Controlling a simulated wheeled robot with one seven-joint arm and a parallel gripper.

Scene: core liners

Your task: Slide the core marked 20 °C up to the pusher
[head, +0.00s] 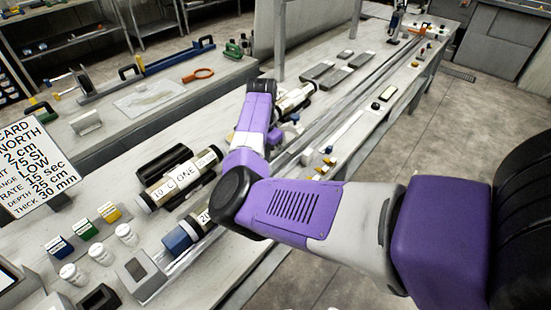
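A core with a label starting "20" (203,217) lies in the long rail at the front, with a blue end (178,240) toward the lower left. My arm's elbow covers the rest of its label and its far end. Another core, marked "10 C" and "ONE" (181,181), lies beside it to the upper left. I cannot make out the pusher for certain; my arm hides part of the rail. My purple and grey arm reaches across the bench and bends away toward the back. My gripper's fingers are not visible, so I cannot tell their place relative to the core.
A grey block (140,271) with an opening stands at the rail's near end. White-capped jars (101,250) and small coloured blocks (86,229) stand left of it. A black trough (173,160) lies behind the "ONE" core. The rail (352,92) runs to the far right. A card (32,165) stands at left.

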